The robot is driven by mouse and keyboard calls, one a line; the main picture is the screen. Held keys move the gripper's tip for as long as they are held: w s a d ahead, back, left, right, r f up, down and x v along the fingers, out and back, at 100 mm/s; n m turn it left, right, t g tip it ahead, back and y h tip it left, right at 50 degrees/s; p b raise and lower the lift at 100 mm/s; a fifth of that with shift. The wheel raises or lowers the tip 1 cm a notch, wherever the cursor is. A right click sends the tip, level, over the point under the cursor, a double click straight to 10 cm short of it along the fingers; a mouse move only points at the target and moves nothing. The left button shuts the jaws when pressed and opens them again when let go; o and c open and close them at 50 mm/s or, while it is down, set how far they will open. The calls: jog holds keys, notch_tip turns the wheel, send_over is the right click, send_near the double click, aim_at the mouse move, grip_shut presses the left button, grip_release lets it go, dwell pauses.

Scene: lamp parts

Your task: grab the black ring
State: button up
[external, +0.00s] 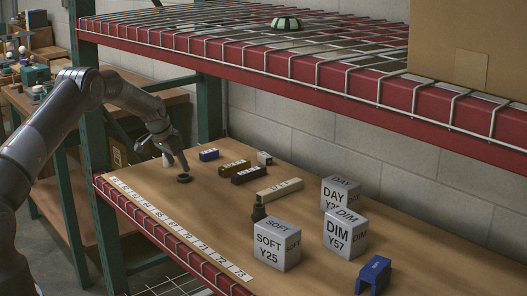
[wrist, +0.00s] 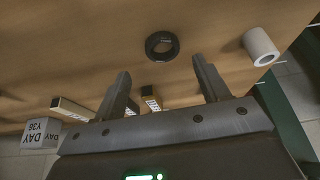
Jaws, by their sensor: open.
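The black ring (external: 184,179) lies flat on the wooden shelf board at the left end of the shelf, near the number strip. In the wrist view the black ring (wrist: 151,49) shows whole, just beyond the fingertips and roughly centred between them. My gripper (external: 177,162) hangs close above the ring in the external view. In the wrist view my gripper (wrist: 160,67) has its two fingers wide apart with nothing between them. The exact height of the fingertips above the board is hard to tell.
A white cylinder (wrist: 260,46) stands near the right finger in the wrist view. A blue block (external: 208,155), dark and tan bars, and grey labelled cubes (external: 277,246) are farther right. A red-edged upper shelf (external: 300,75) overhangs the board.

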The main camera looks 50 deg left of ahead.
jog(key=shift+a+x, duration=0.2)
jog(key=shift+x, duration=2.4)
jog(key=shift+c, duration=0.3)
jog(key=c, duration=1)
